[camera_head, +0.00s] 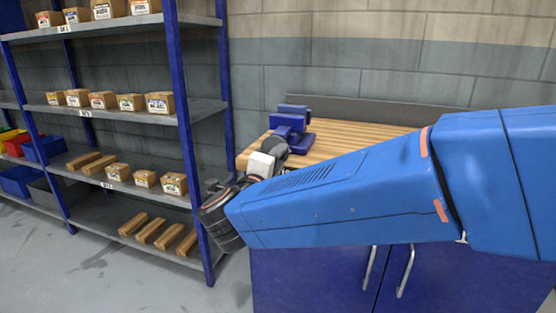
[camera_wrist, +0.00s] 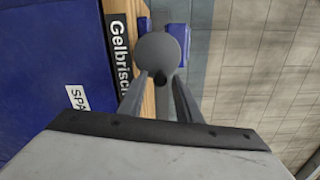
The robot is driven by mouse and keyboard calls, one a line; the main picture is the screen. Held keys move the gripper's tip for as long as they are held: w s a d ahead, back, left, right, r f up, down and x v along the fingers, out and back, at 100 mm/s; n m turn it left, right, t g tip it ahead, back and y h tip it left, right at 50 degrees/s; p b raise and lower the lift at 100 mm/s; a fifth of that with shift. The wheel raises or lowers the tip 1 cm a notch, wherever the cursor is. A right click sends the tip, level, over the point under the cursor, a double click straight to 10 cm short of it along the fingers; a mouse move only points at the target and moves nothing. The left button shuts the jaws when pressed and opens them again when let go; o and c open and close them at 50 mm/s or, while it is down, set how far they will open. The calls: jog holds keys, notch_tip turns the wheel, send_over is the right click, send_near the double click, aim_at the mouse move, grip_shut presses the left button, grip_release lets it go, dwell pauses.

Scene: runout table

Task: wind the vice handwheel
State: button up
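The blue vice (camera_head: 292,122) sits on the wooden bench top near its left end; parts of it also show in the wrist view (camera_wrist: 178,42). Its grey round handwheel (camera_head: 274,147) faces my gripper. In the wrist view the handwheel (camera_wrist: 163,52) is straight ahead, with a small dark knob (camera_wrist: 160,79) at its lower edge. My gripper (camera_wrist: 161,82) is open, its two fingers apart on either side of the knob with gaps showing. I cannot tell whether a finger touches the wheel.
The wooden bench (camera_head: 345,140) stands on a blue cabinet (camera_head: 460,280) with two handles. A blue-framed shelf rack (camera_head: 190,130) with boxes and wooden blocks stands close on the left. A block wall (camera_head: 400,65) is behind. The floor (camera_head: 110,275) at front left is clear.

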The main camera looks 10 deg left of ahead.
jog(key=m, duration=1)
jog(key=shift+m, duration=0.3)
jog(key=shift+c, duration=0.3)
grip_shut()
jog(key=shift+a+r+n, duration=0.1)
jog(key=shift+r+n, duration=0.15)
jog(key=shift+n, duration=0.65)
jog(key=shift+r+n, duration=0.2)
jog(key=shift+n, duration=0.7)
jog(key=shift+a+r+n, duration=0.15)
jog(key=shift+r+n, duration=0.05)
jog(key=shift+n, duration=0.65)
jog(key=shift+a+r+n, duration=0.1)
jog(key=shift+r+n, duration=0.05)
jog(key=shift+n, duration=0.7)
